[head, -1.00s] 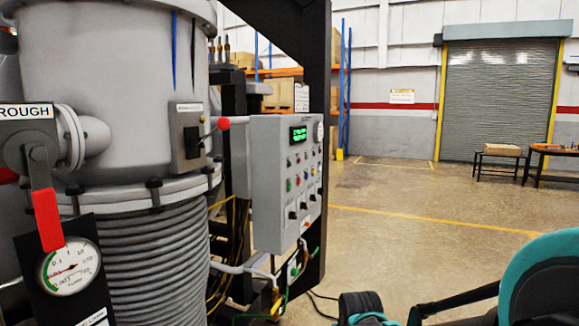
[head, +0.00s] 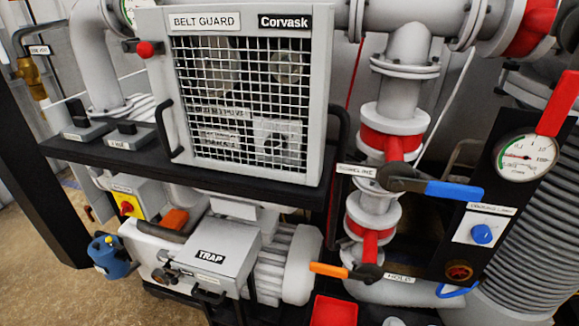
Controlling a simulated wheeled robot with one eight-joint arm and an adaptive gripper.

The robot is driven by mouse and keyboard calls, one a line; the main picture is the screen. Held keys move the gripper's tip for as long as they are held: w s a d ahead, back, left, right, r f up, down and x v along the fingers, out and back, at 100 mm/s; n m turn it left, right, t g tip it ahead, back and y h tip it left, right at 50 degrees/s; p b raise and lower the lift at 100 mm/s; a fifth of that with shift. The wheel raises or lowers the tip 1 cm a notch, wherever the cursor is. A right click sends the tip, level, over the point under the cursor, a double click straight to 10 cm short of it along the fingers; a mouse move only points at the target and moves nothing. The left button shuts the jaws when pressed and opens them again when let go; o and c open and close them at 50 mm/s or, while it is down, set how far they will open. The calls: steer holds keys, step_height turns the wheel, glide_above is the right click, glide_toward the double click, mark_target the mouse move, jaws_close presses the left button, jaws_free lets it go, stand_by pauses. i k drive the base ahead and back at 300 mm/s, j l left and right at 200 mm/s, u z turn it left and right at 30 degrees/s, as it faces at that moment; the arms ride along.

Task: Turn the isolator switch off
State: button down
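A grey box with a yellow face and a red rotary knob (head: 127,208) is at the lower left in the head view, below the black shelf; it looks like the isolator switch. A small label sits above the knob, too small to read surely. The exact angle of the knob is hard to tell at this size. My gripper is not in view, and no part of my arm shows.
A mesh belt guard (head: 250,95) stands on the black shelf (head: 100,150). A grey TRAP box (head: 212,258), a blue canister (head: 108,257) and a black post (head: 42,165) surround the switch. Valves with blue (head: 454,191) and orange (head: 328,269) handles are right. Floor shows at left.

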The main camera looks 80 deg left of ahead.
mark_target(125, 207)
steer(key=u, duration=3.8)
